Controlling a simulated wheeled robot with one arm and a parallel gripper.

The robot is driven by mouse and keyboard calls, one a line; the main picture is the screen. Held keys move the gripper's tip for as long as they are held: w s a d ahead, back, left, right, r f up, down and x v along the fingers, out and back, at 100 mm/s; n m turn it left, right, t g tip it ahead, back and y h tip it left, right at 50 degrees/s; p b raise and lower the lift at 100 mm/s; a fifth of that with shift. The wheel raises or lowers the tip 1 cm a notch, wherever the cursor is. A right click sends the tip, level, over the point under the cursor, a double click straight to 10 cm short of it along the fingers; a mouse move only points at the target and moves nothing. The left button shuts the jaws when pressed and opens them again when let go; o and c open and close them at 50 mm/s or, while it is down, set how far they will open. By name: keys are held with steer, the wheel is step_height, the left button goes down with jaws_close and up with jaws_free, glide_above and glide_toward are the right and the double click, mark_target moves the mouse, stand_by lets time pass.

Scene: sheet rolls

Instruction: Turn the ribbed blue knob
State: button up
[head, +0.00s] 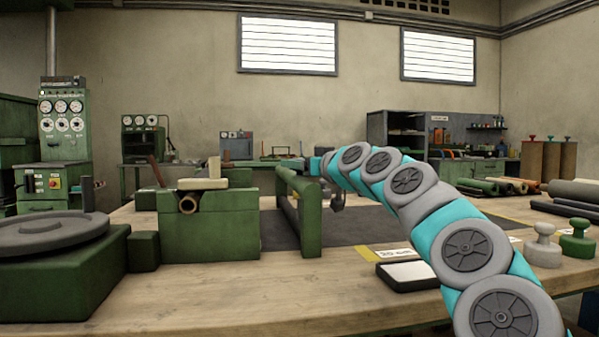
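I cannot make out a ribbed blue knob for certain. A small blue-teal piece (315,165) shows at the far end of my arm, beyond the green frame, and I cannot tell whether it is a knob or part of my wrist. My gripper (337,201) seems to be the small grey shape hanging below the arm's end, just right of the green frame (312,218). It is small and partly hidden by my arm, so its fingers do not show clearly. I see nothing held in it.
A round grey turntable (45,232) is at far left. A black-edged tray (408,275), a grey weight (544,250) and a green weight (578,243) stand at right.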

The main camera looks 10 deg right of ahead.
steer(key=shift+r+m+t+h, duration=0.15)
steer(key=shift+m+t+h, duration=0.2)
steer(key=shift+h, duration=0.25)
steer(key=shift+m+h, duration=0.45)
steer(key=shift+h, duration=0.15)
steer(key=o, duration=1.4)
steer(key=shift+c, duration=0.2)
steer(key=shift+s, duration=0.1)
steer(key=shift+v, duration=3.85)
steer(key=shift+a+f, duration=0.1)
steer(key=shift+f, duration=0.1)
steer(key=shift+c, duration=0.2)
